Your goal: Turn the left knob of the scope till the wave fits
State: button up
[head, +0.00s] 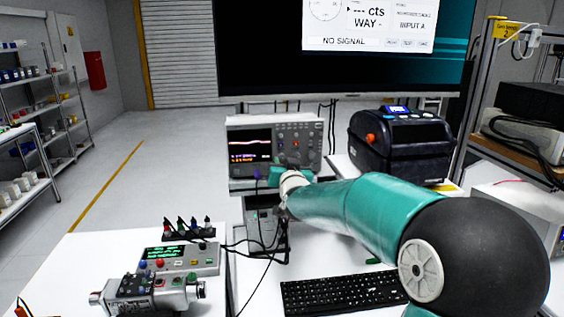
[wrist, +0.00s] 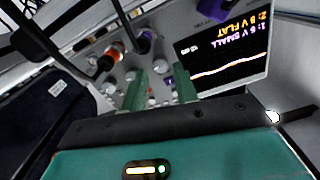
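The scope (head: 311,130) is a grey box on the bench, with a dark screen (head: 250,143) on its left and knobs on its right. In the wrist view the scope appears upside down. Its screen (wrist: 225,50) shows a gently wavy pale orange trace and text that seems to read "SMALL" and "FLAT". My gripper (wrist: 160,80) is at the scope's front panel, its two teal fingers apart. A grey knob (wrist: 159,66) shows between and beyond the fingertips; I cannot tell whether they touch it. In the head view my arm hides the lower panel and the fingertips.
A black printer-like box (head: 400,148) stands right of the scope. A keyboard (head: 340,292) lies on the bench in front. Left are a small grey control box (head: 182,260), a metal motor-like unit (head: 150,296) and black cables. A large monitor (head: 270,65) hangs behind.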

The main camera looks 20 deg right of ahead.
aim_at(281, 157)
jog(key=shift+w+d, duration=0.2)
jog(key=shift+w, duration=0.85)
grip_shut()
jog(key=shift+n, duration=0.4)
jog(key=shift+a+n, duration=0.1)
jog(key=shift+n, duration=2.5)
